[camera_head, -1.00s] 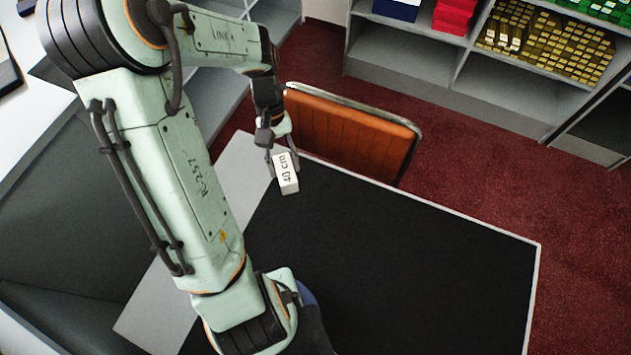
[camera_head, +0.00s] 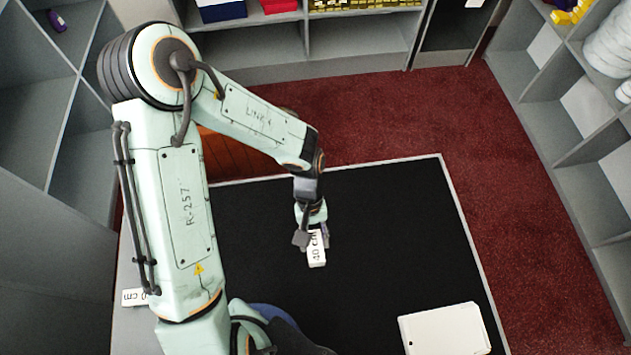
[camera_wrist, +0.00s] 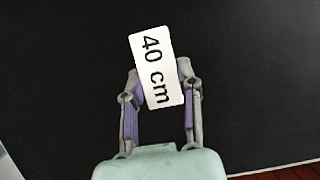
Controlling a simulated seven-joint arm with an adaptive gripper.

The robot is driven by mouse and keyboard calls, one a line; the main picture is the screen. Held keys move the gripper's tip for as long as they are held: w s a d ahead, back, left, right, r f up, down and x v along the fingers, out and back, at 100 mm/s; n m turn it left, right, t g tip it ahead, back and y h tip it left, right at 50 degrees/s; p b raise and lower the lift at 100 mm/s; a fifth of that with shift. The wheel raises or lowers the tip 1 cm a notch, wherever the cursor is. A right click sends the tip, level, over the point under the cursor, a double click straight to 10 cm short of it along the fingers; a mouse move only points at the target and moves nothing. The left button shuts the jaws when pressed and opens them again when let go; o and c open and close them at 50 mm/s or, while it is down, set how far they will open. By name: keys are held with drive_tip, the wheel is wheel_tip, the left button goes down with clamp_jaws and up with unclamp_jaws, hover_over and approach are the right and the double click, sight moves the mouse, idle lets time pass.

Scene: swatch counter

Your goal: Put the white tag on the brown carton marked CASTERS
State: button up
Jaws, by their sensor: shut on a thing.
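My gripper (camera_head: 311,237) is shut on a white block (camera_head: 317,252) marked "40 cm" and holds it over the black table top (camera_head: 385,235). In the wrist view the white block (camera_wrist: 157,66) is tilted between the two fingers of my gripper (camera_wrist: 161,88), its print facing the camera. I cannot tell its height above the table. A larger flat white piece (camera_head: 445,332) with a small dark mark near one corner lies at the table's front right, apart from my gripper. I cannot tell whether either is the white tag. No brown carton marked CASTERS shows in these views.
Another white block (camera_head: 133,297), its print ending in "0 cm", lies at the left, partly behind my arm. An orange-brown chair (camera_head: 235,152) stands at the table's far edge. Grey shelves (camera_head: 575,150) line the right and back.

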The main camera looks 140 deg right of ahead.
drive_tip(key=shift+f, duration=0.7)
drive_tip(key=o, duration=0.9)
drive_tip(key=shift+f, duration=0.15)
